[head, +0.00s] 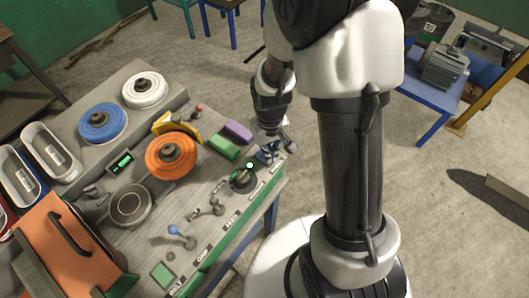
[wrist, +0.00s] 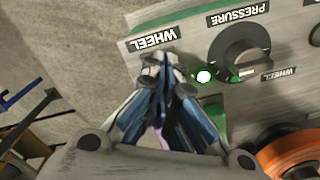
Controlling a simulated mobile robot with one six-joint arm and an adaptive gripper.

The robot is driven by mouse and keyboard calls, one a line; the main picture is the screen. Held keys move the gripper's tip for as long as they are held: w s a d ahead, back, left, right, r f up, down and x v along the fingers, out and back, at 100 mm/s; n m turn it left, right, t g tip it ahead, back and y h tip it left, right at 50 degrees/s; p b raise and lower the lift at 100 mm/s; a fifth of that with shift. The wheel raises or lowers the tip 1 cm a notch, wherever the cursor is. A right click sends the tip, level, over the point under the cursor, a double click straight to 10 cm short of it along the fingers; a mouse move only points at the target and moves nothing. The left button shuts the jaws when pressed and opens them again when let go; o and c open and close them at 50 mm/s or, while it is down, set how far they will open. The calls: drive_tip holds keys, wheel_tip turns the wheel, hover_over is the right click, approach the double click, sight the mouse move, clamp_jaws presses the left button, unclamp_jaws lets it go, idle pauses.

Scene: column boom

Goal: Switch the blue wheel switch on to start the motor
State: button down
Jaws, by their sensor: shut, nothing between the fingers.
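My gripper (head: 271,150) is shut with nothing between its fingers, at the right end of the console. In the wrist view its fingertips (wrist: 160,68) meet just below a label reading WHEEL (wrist: 154,38). The fingers cover the panel there, so I cannot see a switch under them or tell whether they touch one. A blue wheel (head: 102,122) lies flat on the console's back ledge, left of a white wheel (head: 145,90). A black knob (head: 243,180) stands by my gripper; the wrist view shows this knob (wrist: 240,55) under a PRESSURE label, beside a lit lamp (wrist: 204,76).
An orange wheel (head: 171,154), a green block (head: 223,147) and a purple block (head: 238,131) sit left of my gripper. A blue-tipped lever (head: 173,230) and other small levers stand along the front. A blue table (head: 427,109) with a motor (head: 443,66) stands at right.

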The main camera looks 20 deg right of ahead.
drive_tip(key=shift+r+p, duration=1.85)
drive_tip(key=shift+r, duration=0.9)
drive_tip(key=s+r+t+b, duration=0.3)
drive_tip(key=s+r+b, duration=0.3)
drive_tip(key=r, duration=0.5)
drive_tip(key=s+r+m+t+b, duration=0.1)
drive_tip(key=s+r+b, duration=0.1)
drive_tip(key=s+b, duration=0.3)
drive_tip(key=s, duration=0.4)
drive_tip(key=shift+r+t, duration=0.2)
drive_tip(key=shift+t, duration=0.1)
drive_tip(key=shift+a, duration=0.15)
